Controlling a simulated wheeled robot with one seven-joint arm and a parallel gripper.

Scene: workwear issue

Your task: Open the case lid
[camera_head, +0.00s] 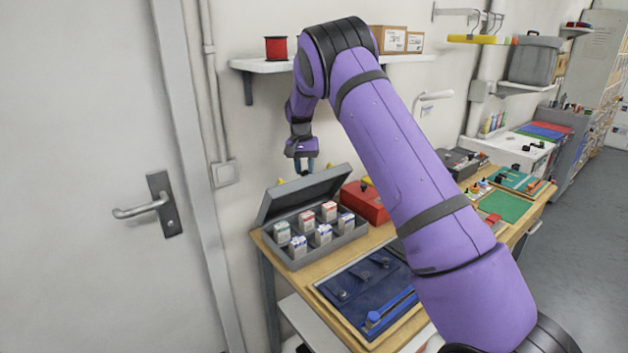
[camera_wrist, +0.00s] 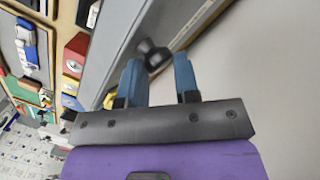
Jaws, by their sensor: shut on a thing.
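The grey case (camera_head: 318,252) stands on the wooden table with its lid (camera_head: 302,193) raised and tilted up at the back. Several small labelled boxes (camera_head: 305,221) stand in its compartments. My gripper (camera_head: 304,170) is at the upper edge of the lid. In the wrist view, a dark knob (camera_wrist: 152,54) on the grey lid lies between the blue fingers of my gripper (camera_wrist: 158,68), and they are shut on it. The head view is too small to show the knob.
A red box (camera_head: 362,204) stands close to the right of the case. A blue tool roll (camera_head: 365,282) lies in front. A wall shelf (camera_head: 262,66) with a red spool (camera_head: 276,48) is above. A door (camera_head: 80,200) is at left.

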